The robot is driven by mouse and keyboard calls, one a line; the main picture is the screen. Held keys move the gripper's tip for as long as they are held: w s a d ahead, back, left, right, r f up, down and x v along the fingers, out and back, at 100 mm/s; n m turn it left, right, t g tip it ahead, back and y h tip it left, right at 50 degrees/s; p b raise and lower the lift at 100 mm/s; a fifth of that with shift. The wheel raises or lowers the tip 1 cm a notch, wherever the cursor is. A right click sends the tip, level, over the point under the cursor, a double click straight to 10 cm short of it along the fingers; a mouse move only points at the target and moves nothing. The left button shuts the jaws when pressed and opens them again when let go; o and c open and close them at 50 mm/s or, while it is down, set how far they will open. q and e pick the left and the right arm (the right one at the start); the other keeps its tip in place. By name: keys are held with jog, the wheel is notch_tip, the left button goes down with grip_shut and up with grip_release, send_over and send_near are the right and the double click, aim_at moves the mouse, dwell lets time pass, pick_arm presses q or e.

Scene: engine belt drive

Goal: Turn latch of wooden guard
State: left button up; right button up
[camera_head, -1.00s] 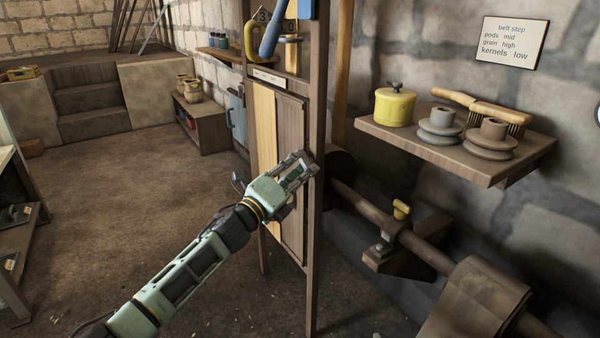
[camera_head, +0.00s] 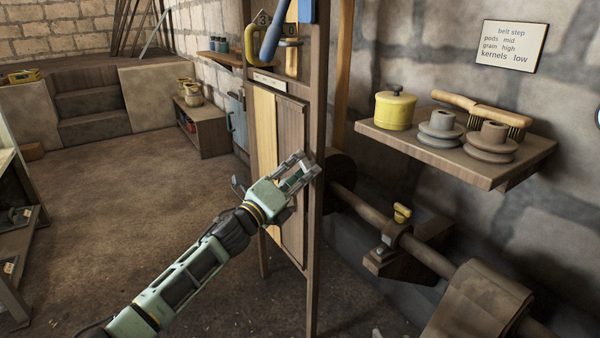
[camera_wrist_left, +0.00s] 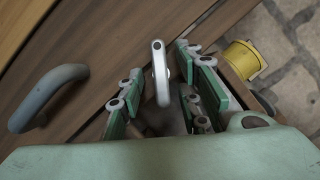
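The wooden guard (camera_head: 292,125) is an upright panel of pale and dark planks in a frame, at the middle of the head view. Its latch (camera_wrist_left: 159,72), a light grey rounded lever, shows in the left wrist view. My left gripper (camera_head: 301,167) is at the guard's right edge and hides the latch in the head view. In the left wrist view my left gripper (camera_wrist_left: 162,98) is open, with the latch between its green-padded fingers and gaps visible on both sides. A dark grey curved handle (camera_wrist_left: 46,94) is left of the fingers. My right gripper is out of view.
Right of the guard runs a shaft (camera_head: 360,209) with a bearing block (camera_head: 392,260). Above it a wall shelf (camera_head: 450,152) holds a yellow pot (camera_head: 395,111), two stepped pulleys and a brush. Tools hang above the guard. Open floor (camera_head: 150,200) lies to the left.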

pick_arm(q)
jog(key=shift+a, duration=0.1)
jog(key=v, duration=1.2)
